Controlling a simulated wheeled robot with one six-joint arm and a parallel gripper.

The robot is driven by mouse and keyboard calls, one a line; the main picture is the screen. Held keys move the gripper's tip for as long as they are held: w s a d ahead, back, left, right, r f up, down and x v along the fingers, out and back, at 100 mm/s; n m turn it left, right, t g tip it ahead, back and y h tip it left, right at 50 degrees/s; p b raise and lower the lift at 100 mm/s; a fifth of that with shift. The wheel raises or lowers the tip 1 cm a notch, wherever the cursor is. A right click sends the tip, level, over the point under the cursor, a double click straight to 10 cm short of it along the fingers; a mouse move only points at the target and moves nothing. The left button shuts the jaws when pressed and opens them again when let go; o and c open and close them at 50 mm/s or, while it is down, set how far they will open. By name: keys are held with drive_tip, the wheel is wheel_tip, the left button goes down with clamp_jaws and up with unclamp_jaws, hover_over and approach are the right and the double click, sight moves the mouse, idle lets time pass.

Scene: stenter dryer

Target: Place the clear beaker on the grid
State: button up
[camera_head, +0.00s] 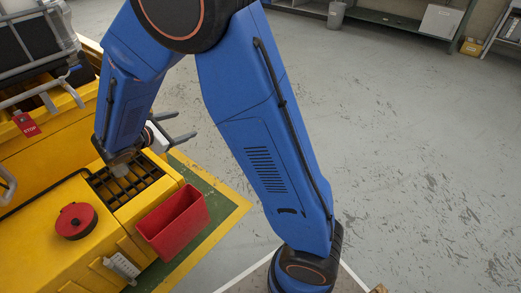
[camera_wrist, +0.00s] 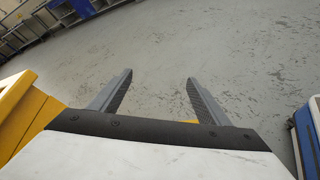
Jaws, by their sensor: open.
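A small clear vessel, which looks like the beaker (camera_head: 120,169), stands on the black grid (camera_head: 152,181) in the yellow machine top, near the grid's back left part. My arm's wrist hides part of its surroundings. My gripper (camera_head: 186,124) is open and empty, beyond the grid's far right side, with its fingers pointing right, away from the machine. In the wrist view my gripper (camera_wrist: 159,76) shows both fingers wide apart with only grey floor between them. The beaker and grid are not seen in the wrist view.
A red open bin (camera_head: 174,222) hangs at the machine's side. A red stop tag (camera_head: 26,124) hangs at left. The grey floor (camera_head: 420,150) is clear.

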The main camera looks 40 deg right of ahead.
drive_tip(key=s+d+r+m+g+y, duration=0.2)
drive_tip(key=s+d+r+m, duration=0.15)
drive_tip(key=s+d, duration=0.35)
drive_tip(key=s+d+r+m+g+y, duration=0.3)
drive_tip(key=s+d+m, duration=0.25)
drive_tip(key=s, duration=0.45)
drive_tip(key=s+a+r+m+t+y, duration=0.1)
drive_tip(key=s+m+y, duration=0.2)
drive_tip(key=s, duration=0.5)
drive_tip(key=s+a+r+m+t+y, duration=0.1)
drive_tip(key=s+m+t+y, duration=0.1)
drive_tip(key=s+m, duration=0.3)
drive_tip(key=shift+s+r+m+t+y, duration=0.35)
drive_tip(key=shift+s+y, duration=0.45)
drive_tip(key=shift+s, duration=0.95)
